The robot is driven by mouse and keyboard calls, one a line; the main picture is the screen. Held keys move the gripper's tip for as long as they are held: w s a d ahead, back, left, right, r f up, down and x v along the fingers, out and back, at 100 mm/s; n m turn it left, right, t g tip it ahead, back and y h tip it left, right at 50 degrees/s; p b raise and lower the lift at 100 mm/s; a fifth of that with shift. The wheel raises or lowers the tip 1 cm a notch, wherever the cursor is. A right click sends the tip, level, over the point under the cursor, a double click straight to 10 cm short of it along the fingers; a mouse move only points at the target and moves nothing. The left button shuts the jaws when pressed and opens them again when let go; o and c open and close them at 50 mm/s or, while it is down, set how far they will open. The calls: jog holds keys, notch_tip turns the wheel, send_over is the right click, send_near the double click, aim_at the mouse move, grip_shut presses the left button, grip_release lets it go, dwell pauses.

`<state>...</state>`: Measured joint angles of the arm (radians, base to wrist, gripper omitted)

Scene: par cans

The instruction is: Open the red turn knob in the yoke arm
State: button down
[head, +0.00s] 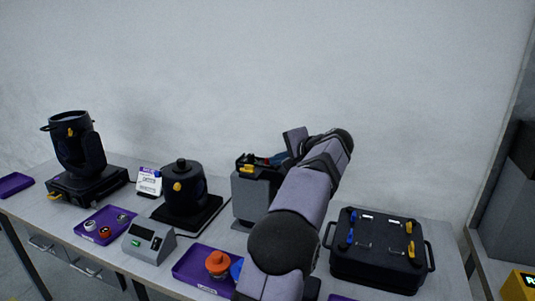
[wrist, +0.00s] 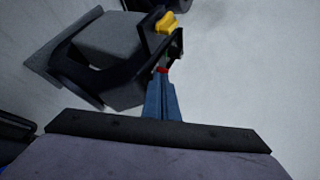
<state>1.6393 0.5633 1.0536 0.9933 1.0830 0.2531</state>
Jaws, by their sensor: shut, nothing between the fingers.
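In the wrist view, the blue fingers of my gripper (wrist: 161,78) are together and point up the picture. A small red part (wrist: 163,70), apparently the red turn knob, shows right at their tips; I cannot tell whether they touch it. A black bracket-like part (wrist: 85,75), possibly the yoke arm, lies beside it on a grey block (wrist: 110,45). A yellow knob (wrist: 165,22) sits beyond the red part. In the head view, the grey block (head: 250,195) stands behind my arm, which hides part of it and most of my gripper.
A black lamp (head: 75,145) stands at the far left, and a black can (head: 183,190) at the centre. Purple trays (head: 190,268), a small grey device with a display (head: 148,240) and a black case (head: 380,255) occupy the table. The wall stands close behind.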

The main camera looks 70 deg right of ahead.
jog(key=shift+s+d+r+n+t+y+p, duration=0.2)
jog(key=shift+n+y+p, duration=0.25)
jog(key=shift+p, duration=0.8)
jog(key=shift+w+d+r+n+t+y+p, duration=0.1)
jog(key=shift+n+t+y+p, duration=0.25)
jog(key=shift+p, duration=0.85)
jog(key=shift+s+d+r+n+t+y+p, duration=0.15)
jog(key=shift+n+y+p, duration=0.3)
jog(key=shift+p, duration=0.8)
jog(key=p, duration=0.2)
jog(key=shift+n+p, duration=0.35)
jog(key=shift+d+y+p, duration=0.1)
jog(key=shift+y+p, duration=0.15)
jog(key=shift+p, duration=0.4)
jog(key=shift+f+n+y+p, duration=0.3)
jog(key=shift+n+p, duration=0.1)
jog(key=shift+p, duration=0.8)
jog(key=shift+f+p, duration=0.15)
jog(key=shift+p, duration=0.15)
jog(key=shift+w, duration=0.1)
